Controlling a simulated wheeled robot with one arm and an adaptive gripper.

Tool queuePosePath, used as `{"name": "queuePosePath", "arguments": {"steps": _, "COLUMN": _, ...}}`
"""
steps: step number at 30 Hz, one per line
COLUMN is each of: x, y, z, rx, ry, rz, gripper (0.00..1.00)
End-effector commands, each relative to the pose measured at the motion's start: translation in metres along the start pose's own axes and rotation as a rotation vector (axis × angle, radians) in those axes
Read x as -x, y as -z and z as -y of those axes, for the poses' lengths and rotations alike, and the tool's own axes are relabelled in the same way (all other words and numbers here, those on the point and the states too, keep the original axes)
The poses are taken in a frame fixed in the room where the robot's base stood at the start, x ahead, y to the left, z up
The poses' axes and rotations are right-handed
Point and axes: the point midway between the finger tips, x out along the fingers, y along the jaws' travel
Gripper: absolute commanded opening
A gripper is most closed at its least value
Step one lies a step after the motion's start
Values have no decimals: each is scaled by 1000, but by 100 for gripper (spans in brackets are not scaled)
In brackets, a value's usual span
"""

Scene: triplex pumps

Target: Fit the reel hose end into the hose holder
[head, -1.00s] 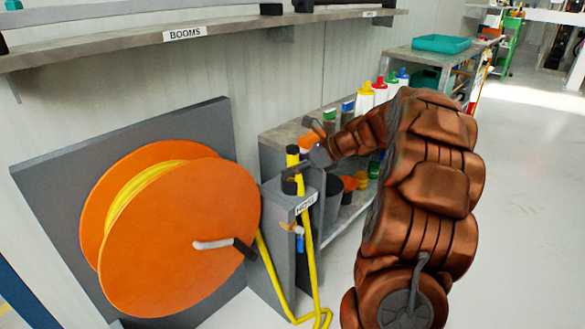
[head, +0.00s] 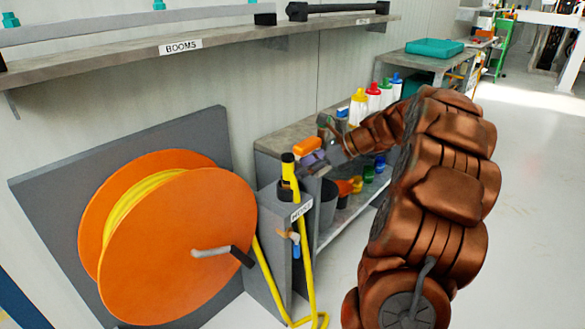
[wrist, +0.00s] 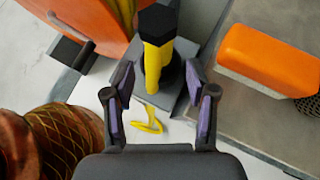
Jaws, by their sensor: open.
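The yellow reel hose end with its black tip (head: 288,158) stands nearly upright at the top of the grey hose holder post (head: 268,235), marked HOSE. In the wrist view the black tip (wrist: 157,20) is at top centre, with yellow hose below it. A dark round holder part (head: 286,188) shows beside and behind the hose. I cannot tell whether the hose sits fully inside it. My gripper (wrist: 161,98) is open, its two fingers apart, with the hose end just beyond the fingertips. In the head view it sits just right of the hose end.
The orange reel (head: 180,245) stands left of the post, and hose loops on the floor. A bench (head: 275,140) behind carries an orange block (head: 307,146) and several bottles. A shelf (head: 130,60) marked BOOMS hangs above. The floor at right is clear.

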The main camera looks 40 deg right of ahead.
Motion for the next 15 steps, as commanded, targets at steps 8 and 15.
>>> {"name": "queuePosePath", "arguments": {"steps": 8, "x": 47, "y": -2, "z": 0, "rx": -1, "ry": 0, "rz": 1, "gripper": 57}}
{"name": "queuePosePath", "arguments": {"steps": 15, "x": 59, "y": 0, "z": 0, "rx": -1, "ry": 0, "rz": -1, "gripper": 57}}
